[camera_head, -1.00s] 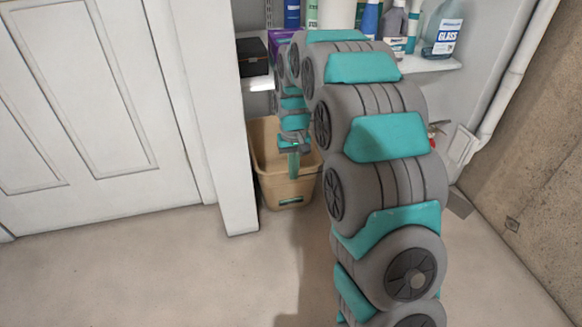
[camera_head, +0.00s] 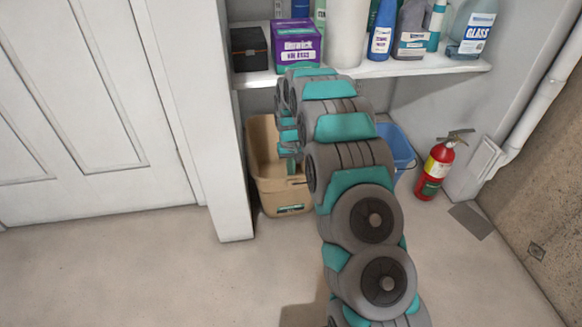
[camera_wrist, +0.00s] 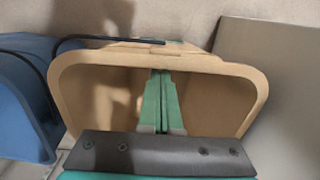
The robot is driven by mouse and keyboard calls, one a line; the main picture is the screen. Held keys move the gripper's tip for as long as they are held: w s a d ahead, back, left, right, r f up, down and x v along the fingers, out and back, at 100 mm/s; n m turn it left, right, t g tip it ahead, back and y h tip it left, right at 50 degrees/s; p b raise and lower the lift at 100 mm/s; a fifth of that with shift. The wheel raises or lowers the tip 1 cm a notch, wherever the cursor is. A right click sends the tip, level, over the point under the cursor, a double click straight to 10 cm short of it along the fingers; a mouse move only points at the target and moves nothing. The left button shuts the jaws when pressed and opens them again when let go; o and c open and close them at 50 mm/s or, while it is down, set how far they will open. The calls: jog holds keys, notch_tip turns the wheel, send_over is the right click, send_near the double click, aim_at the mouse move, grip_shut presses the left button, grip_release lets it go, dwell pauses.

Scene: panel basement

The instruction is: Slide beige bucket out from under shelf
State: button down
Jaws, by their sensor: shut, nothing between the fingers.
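The beige bucket (camera_head: 282,196) stands on the floor under the white shelf (camera_head: 420,66), just right of the white post. Its open top shows in the wrist view, with a tan rim (camera_wrist: 70,75) and a dark handle along one side. My gripper (camera_head: 291,166) is at the bucket's opening, partly hidden by my arm. In the wrist view my green fingers (camera_wrist: 160,78) are together and empty, lying over the bucket's inside with their tips near the rim at the top of the picture. I cannot tell whether they touch the bucket.
A blue bucket (camera_head: 397,150) stands right of the beige one and also shows in the wrist view (camera_wrist: 22,95). A red fire extinguisher (camera_head: 437,168) stands farther right. Bottles and boxes fill the shelf. The white post (camera_head: 225,190) is close on the left. The front floor is clear.

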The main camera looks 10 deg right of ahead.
notch_tip(320, 180, down, 6)
jog(key=shift+r+b, duration=0.1)
jog(key=shift+b, duration=0.2)
jog(key=shift+s, duration=0.1)
